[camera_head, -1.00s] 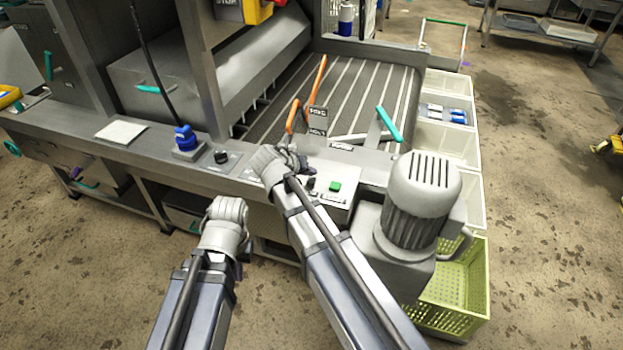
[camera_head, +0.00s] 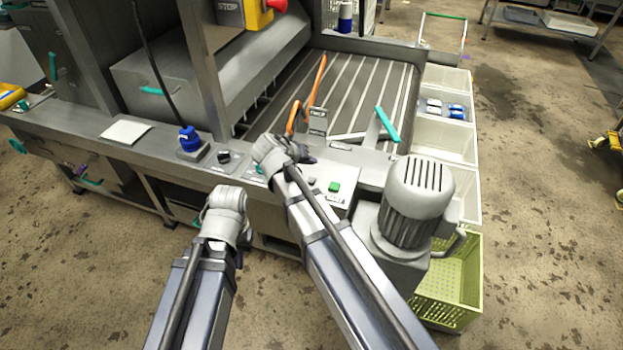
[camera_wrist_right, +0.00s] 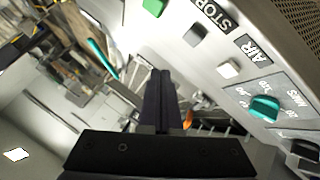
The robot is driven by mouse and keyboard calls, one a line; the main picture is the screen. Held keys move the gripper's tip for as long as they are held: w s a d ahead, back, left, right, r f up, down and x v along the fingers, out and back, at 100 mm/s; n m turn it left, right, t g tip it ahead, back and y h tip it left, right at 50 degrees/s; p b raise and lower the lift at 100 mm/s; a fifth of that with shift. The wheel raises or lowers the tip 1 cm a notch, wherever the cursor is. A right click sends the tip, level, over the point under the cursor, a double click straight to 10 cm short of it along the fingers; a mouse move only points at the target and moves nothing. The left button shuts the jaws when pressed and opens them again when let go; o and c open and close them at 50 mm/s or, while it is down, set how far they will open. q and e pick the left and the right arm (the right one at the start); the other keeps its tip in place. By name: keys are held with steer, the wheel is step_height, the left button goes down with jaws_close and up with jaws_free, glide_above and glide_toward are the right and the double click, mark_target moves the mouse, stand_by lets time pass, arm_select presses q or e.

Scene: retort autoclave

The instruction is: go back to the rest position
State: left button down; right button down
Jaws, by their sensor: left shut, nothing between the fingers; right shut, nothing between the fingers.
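My right gripper (camera_head: 306,156) is at the control panel (camera_head: 340,197) on the front edge of the machine. In the right wrist view its dark fingers (camera_wrist_right: 160,100) are together with nothing between them. The panel's STOP label, buttons and teal knob (camera_wrist_right: 264,108) lie to the right of the fingers there. My left gripper (camera_head: 226,203) is further left and nearer, in front of the machine's front rail. It is shut and empty; its fingertips are mostly hidden behind the wrist.
A grey ribbed motor (camera_head: 417,200) stands right of my right arm. A yellow-green crate (camera_head: 455,280) is beside it, with white bins (camera_head: 445,138) behind. A blue knob (camera_head: 188,138) and an orange handle (camera_head: 320,82) rise from the machine. Floor at the left front is clear.

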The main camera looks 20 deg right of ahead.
stand_by(0.4)
arm_select(q)
steer(key=shift+r+p, duration=0.9)
arm_select(e)
steer(key=s+a+f+n+g+y, duration=0.2)
steer(key=s+a, duration=0.4)
steer(key=s, duration=0.5)
steer(key=s+a+f+n+g+y, duration=0.2)
steer(key=s+a, duration=0.4)
steer(key=s, duration=0.6)
steer(key=shift+a+f+n+g+y, duration=0.3)
steer(key=shift+n+g+y, duration=0.3)
steer(key=shift+g+y, duration=0.35)
arm_select(q)
steer(key=c, duration=1.6)
jaws_free()
